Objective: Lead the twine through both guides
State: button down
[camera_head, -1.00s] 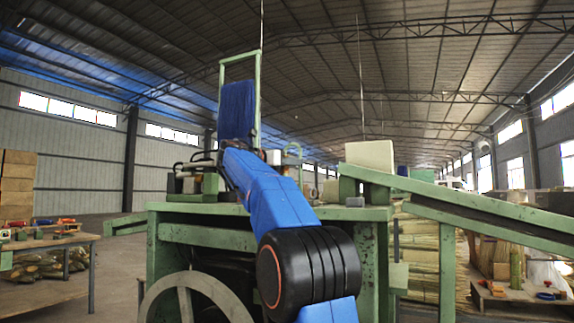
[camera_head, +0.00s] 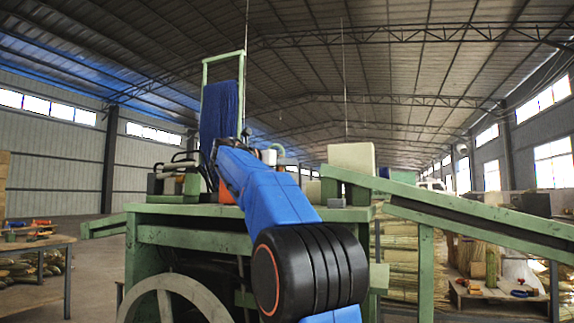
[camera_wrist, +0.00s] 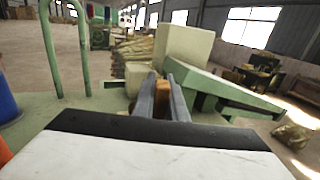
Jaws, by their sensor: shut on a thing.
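My gripper (camera_wrist: 162,97) shows in the wrist view with its two grey fingers shut on a small brown, wood-like piece (camera_wrist: 162,96). I cannot see clearly whether twine runs from this piece. In the head view the gripper is hidden behind my blue arm. A green hoop (camera_wrist: 86,95), which may be a guide, stands on the green bench top, left of and beyond my gripper. Blue strands (camera_head: 219,110) hang in a tall green frame (camera_head: 243,70) at the back.
The green machine bench (camera_head: 195,209) stands in front of me, with a large wheel (camera_head: 172,283) below. A cream block (camera_head: 351,157) and a sloping green chute (camera_head: 450,208) lie to the right. A blue item (camera_wrist: 7,106) and an orange item (camera_wrist: 4,148) are at the wrist view's left edge.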

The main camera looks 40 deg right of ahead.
jog(key=shift+f, duration=1.05)
dwell(0.6)
jog(key=s+d, duration=0.1)
jog(key=s, duration=0.2)
jog(key=s+d, duration=0.2)
jog(key=s, duration=0.2)
jog(key=s+d, duration=0.2)
jog(key=s, duration=0.2)
jog(key=shift+d, duration=0.2)
dwell(0.6)
jog(key=shift+w+f, duration=0.1)
